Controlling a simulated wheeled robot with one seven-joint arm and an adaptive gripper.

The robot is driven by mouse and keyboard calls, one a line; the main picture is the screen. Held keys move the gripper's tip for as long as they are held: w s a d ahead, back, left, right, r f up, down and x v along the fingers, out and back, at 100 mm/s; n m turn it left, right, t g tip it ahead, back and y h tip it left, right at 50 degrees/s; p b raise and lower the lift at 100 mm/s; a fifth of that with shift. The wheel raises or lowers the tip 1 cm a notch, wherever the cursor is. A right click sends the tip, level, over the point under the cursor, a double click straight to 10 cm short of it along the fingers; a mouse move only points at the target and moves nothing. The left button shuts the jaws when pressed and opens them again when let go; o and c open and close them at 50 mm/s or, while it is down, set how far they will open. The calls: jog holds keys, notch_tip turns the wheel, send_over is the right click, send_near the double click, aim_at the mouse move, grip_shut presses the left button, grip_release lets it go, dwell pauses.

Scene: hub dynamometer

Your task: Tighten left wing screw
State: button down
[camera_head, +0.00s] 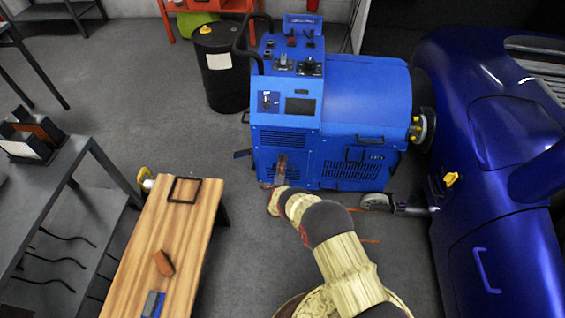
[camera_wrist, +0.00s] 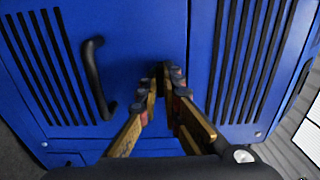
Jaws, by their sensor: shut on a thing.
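The blue dynamometer machine (camera_head: 345,130) stands in the middle of the head view. My gripper (camera_head: 281,168) is at its lower front panel, left of the middle. In the wrist view my gripper (camera_wrist: 163,84) points straight at the blue panel, its two fingers angled together. The fingertips are closed around a small dark piece at the panel, which appears to be the left wing screw (camera_wrist: 159,70). The fingertips hide most of it, so its turn angle cannot be told. In the head view the screw is too small to make out.
A black handle (camera_wrist: 96,78) sits on the panel left of my fingers, with vent slots on both sides. A wooden bench (camera_head: 185,225) stands at left, a black drum (camera_head: 220,75) behind, and a blue car (camera_head: 490,170) at right. Grey floor lies between bench and machine.

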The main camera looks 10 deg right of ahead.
jog(key=shift+f, duration=0.1)
dwell(0.3)
jog(key=c, duration=2)
grip_release()
jog(key=v, duration=1.2)
